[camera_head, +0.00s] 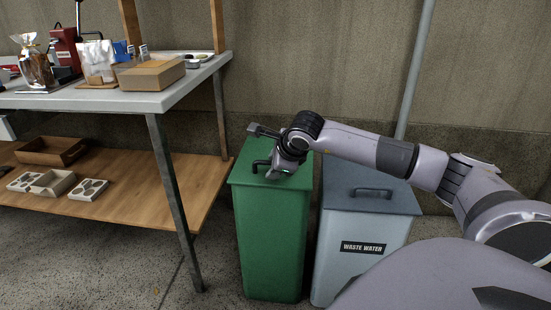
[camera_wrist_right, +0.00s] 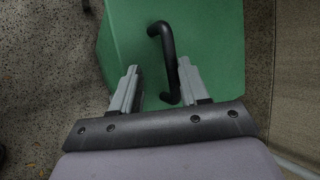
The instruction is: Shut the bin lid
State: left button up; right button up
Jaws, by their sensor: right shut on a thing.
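The green bin (camera_head: 270,235) stands on the floor beside the table. Its green lid (camera_head: 243,172) lies flat across the top, with no visible gap at the front rim. A black bar handle (camera_head: 261,164) is on the lid. My right gripper (camera_head: 270,148) is over the lid at the handle. In the right wrist view, the handle (camera_wrist_right: 167,60) lies between the two fingers of my right gripper (camera_wrist_right: 159,68), close to the right finger. My arm hides the lid's back right part. My left gripper is not in view.
A grey bin (camera_head: 335,245) labelled "WASTE WATER" stands close on the right. A table (camera_head: 150,103) with a wooden lower shelf (camera_head: 135,195) is on the left, its metal leg (camera_head: 173,190) near the green bin. A wall stands behind.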

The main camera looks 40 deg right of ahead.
jog(key=shift+o, duration=0.3)
jog(key=shift+s+a+f+g, duration=0.15)
jog(key=shift+f, duration=0.3)
jog(key=shift+s+a+f+g, duration=0.1)
jog(key=shift+a+f+g, duration=0.05)
jog(key=shift+f, duration=0.3)
jog(key=shift+r, duration=0.1)
jog(key=shift+s+r+p, duration=0.3)
jog(key=shift+r+p, duration=0.05)
jog(key=shift+r, duration=0.2)
jog(key=d+p+v, duration=0.1)
jog(key=v, duration=0.5)
jog(key=shift+a+r, duration=0.35)
jog(key=shift+r, duration=0.05)
jog(key=shift+w, duration=0.1)
